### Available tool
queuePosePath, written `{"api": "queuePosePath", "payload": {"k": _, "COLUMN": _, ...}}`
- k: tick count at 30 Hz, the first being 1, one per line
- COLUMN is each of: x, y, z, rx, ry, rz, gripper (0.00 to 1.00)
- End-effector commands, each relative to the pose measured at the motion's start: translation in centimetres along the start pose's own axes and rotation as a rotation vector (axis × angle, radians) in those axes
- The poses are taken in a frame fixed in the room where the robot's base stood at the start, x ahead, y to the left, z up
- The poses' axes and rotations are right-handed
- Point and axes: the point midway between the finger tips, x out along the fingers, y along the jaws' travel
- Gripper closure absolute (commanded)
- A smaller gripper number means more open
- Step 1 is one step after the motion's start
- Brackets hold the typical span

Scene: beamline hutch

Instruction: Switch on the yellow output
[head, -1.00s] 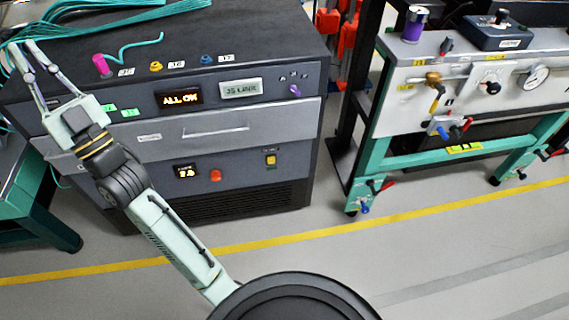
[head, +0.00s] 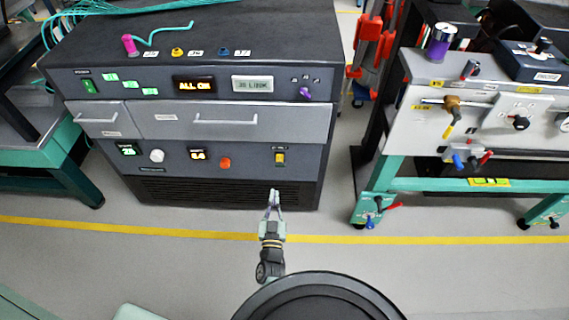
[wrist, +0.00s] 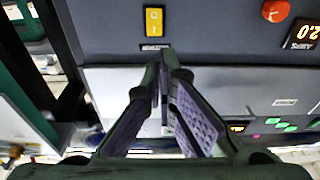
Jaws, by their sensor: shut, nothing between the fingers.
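A yellow rocker switch (head: 280,158) sits on the lower right front panel of the dark cabinet (head: 240,165). In the wrist view the yellow switch (wrist: 153,22) appears at the top centre with marks on its face; I cannot tell which side is pressed. A label plate is beside it. My gripper (head: 274,196) is in front of the cabinet, below the switch in the head view. In the wrist view my gripper (wrist: 165,60) has its fingertips together, empty, close to the switch in the picture; contact is not visible.
An orange knob (head: 225,163), a white knob (head: 157,156) and lit displays share the panel. A drawer (head: 225,122) with a handle is above. A yellow plug (head: 177,52) is on top. A bench (head: 400,180) with valves stands right; the floor in front is clear.

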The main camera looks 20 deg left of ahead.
Motion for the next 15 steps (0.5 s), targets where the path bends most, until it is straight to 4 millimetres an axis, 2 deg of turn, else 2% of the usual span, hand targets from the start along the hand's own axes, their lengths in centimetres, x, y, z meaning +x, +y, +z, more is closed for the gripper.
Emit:
{"api": "queuePosePath", "payload": {"k": 11, "x": -0.36, "y": 0.43, "z": 0.47, "rx": -0.007, "ry": -0.007, "rz": 0.006, "gripper": 1.0}}
{"api": "queuePosePath", "payload": {"k": 15, "x": 0.31, "y": 0.35, "z": 0.5, "rx": -0.006, "ry": -0.006, "rz": 0.005, "gripper": 1.0}}
